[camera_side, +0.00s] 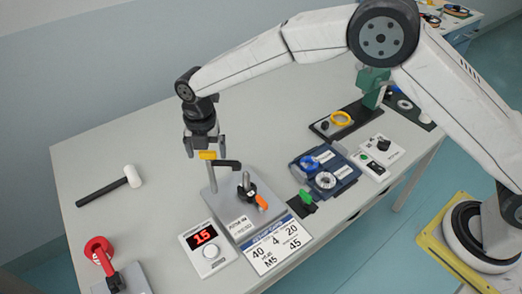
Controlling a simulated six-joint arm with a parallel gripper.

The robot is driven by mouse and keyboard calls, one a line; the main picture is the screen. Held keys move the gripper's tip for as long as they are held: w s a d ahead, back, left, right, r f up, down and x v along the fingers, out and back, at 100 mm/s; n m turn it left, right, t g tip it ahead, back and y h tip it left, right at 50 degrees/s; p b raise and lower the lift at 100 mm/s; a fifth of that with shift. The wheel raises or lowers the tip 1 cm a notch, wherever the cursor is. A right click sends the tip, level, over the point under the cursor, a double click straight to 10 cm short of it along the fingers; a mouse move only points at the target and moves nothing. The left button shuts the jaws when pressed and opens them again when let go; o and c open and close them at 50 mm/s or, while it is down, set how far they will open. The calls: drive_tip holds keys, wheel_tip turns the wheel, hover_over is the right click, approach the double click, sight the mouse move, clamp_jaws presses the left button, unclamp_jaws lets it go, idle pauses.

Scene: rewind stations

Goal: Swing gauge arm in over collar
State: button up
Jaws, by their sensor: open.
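The black gauge arm (228,165) sits high on a thin grey post at the back left of a grey base plate (221,201). Its yellow tab (207,155) is at the post's top. The arm points right, its end above and left of the collar. The black collar (247,191) sits around a short upright pin on the plate, with an orange lever (262,202) sticking out to the right. My gripper (206,152) points down, open, its fingers on either side of the yellow tab. I cannot tell whether they touch it.
A display box (208,246) reading 15 and a number card (271,246) stand in front. Blue trays (325,172), a green-handled part (305,198) and a switch box (382,150) are to the right. A mallet (110,187) and red-handled device (99,252) are left. The back left table is clear.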

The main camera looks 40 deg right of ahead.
drive_tip(key=shift+r, duration=3.95)
drive_tip(key=s+d+m+t, duration=0.1)
drive_tip(key=s+d+m, duration=0.3)
drive_tip(key=d+m, duration=0.3)
drive_tip(key=s+d+f+m, duration=0.1)
drive_tip(key=s+d+m, duration=0.4)
drive_tip(key=d+m, duration=0.25)
drive_tip(key=s+d+m+t, duration=0.1)
drive_tip(key=s+d+m, duration=0.3)
drive_tip(key=d+m, duration=0.3)
drive_tip(key=s+d+f+m, duration=0.2)
drive_tip(key=s+d+m, duration=0.3)
drive_tip(key=s+m, duration=0.2)
drive_tip(key=shift+s+d+f+t, duration=0.15)
drive_tip(key=shift+s+d+t, duration=0.15)
drive_tip(key=shift+s, duration=0.85)
